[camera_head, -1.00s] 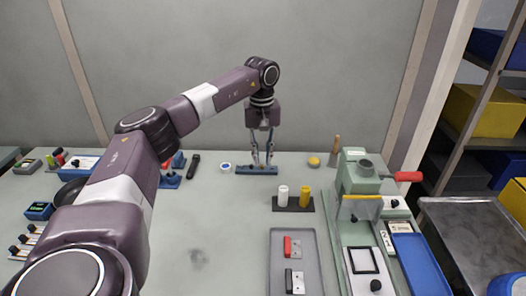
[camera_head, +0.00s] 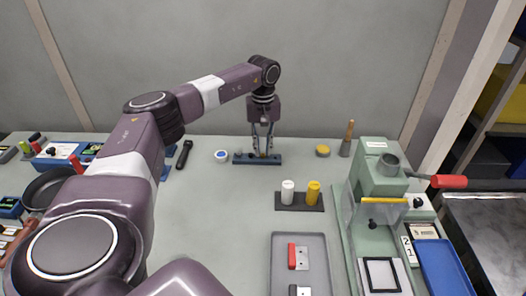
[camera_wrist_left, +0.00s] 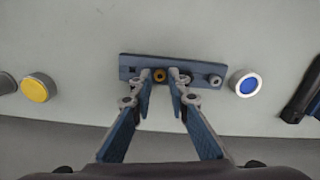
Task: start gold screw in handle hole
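The gold screw (camera_wrist_left: 160,76) sits in the blue rack (camera_head: 242,160) at the back of the table; the rack also shows in the left wrist view (camera_wrist_left: 130,72). My left gripper (camera_head: 263,152) points down at the rack. In the left wrist view its fingertips (camera_wrist_left: 161,84) stand on either side of the gold screw, with a visible gap. A grey screw (camera_wrist_left: 215,81) stands at the rack's right end in that view. Red-ended pieces, perhaps handles, lie in the grey tray (camera_head: 321,252); the nearer red block (camera_head: 292,256) shows clearly. No handle hole can be made out. My right gripper is out of view.
White (camera_head: 288,192) and yellow (camera_head: 313,193) cylinders stand on a dark base before the rack. A green press (camera_head: 377,178) with a red-gripped lever (camera_head: 449,181) stands at right. A blue-topped round button (camera_head: 221,156) is left of the rack.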

